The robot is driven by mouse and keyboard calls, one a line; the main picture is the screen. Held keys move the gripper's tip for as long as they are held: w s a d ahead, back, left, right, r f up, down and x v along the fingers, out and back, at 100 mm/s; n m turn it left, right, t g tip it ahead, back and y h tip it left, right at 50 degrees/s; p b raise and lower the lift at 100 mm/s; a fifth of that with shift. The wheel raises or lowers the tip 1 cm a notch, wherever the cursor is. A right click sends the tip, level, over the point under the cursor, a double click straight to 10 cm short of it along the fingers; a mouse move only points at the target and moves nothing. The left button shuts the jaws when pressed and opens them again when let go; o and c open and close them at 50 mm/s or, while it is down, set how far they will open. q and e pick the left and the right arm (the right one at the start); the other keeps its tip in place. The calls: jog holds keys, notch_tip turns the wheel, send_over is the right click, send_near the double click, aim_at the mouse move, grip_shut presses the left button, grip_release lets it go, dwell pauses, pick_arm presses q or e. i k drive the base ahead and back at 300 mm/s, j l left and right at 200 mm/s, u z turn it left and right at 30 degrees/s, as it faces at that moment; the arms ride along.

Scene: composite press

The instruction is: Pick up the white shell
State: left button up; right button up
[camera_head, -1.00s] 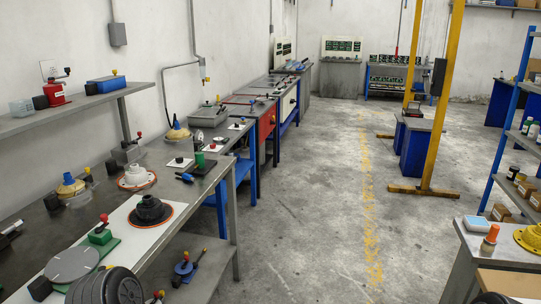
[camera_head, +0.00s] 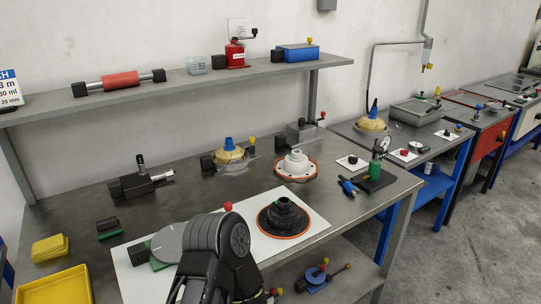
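The white shell (camera_head: 296,163) stands on the workbench, a white stepped cone on a round base with an orange rim. It sits behind a black shell (camera_head: 283,216) of similar shape, which has its own orange-edged base on a white sheet. A dark arm of mine rises from the bottom of the head view, left of the black shell and well apart from the white shell. No gripper fingertips can be made out, and nothing is seen touching the white shell.
A yellow tray (camera_head: 55,287) and yellow block (camera_head: 50,248) lie at the left. A dark fixture (camera_head: 141,181) and a blue-topped tan part (camera_head: 229,153) stand behind. A green-bodied tool (camera_head: 376,166) is right of the white shell. A shelf (camera_head: 180,80) overhangs the back.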

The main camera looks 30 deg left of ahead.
aim_at(296, 166)
jog(key=i+l, duration=0.2)
jog(key=i+l+u, duration=0.1)
jog(key=l, duration=0.35)
jog(key=i+l, duration=0.3)
jog(key=i+l+u, duration=0.1)
jog(key=l, duration=0.3)
jog(key=i, duration=0.1)
